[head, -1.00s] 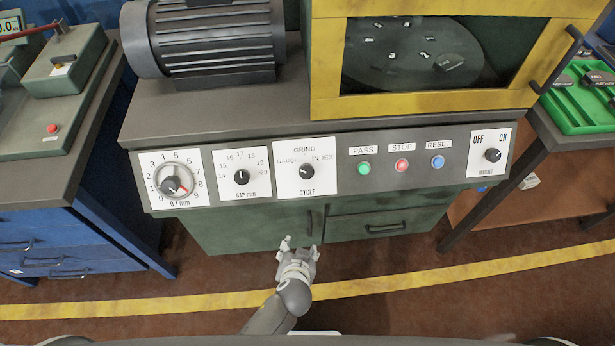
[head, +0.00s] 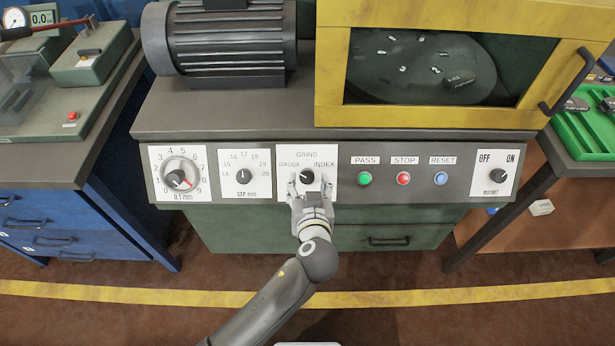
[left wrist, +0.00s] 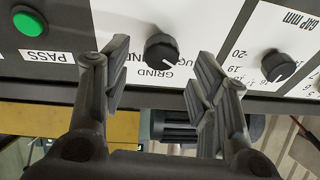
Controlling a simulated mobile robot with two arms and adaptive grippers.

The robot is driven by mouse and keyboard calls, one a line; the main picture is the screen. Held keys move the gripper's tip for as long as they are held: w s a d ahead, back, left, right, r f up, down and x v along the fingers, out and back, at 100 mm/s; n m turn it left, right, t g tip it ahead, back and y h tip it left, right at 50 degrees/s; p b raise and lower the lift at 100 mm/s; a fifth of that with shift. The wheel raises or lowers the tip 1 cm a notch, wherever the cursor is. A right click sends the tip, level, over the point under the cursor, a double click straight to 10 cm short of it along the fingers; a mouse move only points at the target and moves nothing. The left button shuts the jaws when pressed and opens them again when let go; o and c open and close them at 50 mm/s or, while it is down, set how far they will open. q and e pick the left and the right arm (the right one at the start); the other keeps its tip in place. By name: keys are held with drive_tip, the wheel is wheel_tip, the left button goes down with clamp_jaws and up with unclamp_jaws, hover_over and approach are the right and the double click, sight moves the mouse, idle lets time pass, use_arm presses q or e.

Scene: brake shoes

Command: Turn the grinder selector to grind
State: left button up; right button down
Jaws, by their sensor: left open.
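The grinder selector is a small black knob (head: 306,175) on a white plate marked GAUGE, GRIND and INDEX. It also shows in the left wrist view (left wrist: 161,48), upside down, where its white mark points toward the GAUGE side. My left gripper (head: 309,187) is open in front of the knob, one finger to each side and slightly below it. In the left wrist view the open fingers (left wrist: 163,72) flank the knob with a gap on both sides. I see no contact. The CYCLE label below the knob is hidden by the gripper. My right gripper is not in view.
The GAP knob (head: 243,177) and a dial (head: 177,179) sit left on the control panel. The green PASS button (head: 365,178), red STOP (head: 403,178), blue RESET (head: 441,178) and OFF/ON knob (head: 498,176) sit right. The yellow-framed window (head: 430,117) stands above.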

sight(307, 178)
use_arm(q)
drive_tip(key=shift+x, duration=1.75)
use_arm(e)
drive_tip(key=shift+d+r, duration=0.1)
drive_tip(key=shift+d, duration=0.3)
use_arm(q)
drive_tip(key=shift+c, duration=0.4)
drive_tip(key=c, duration=0.9)
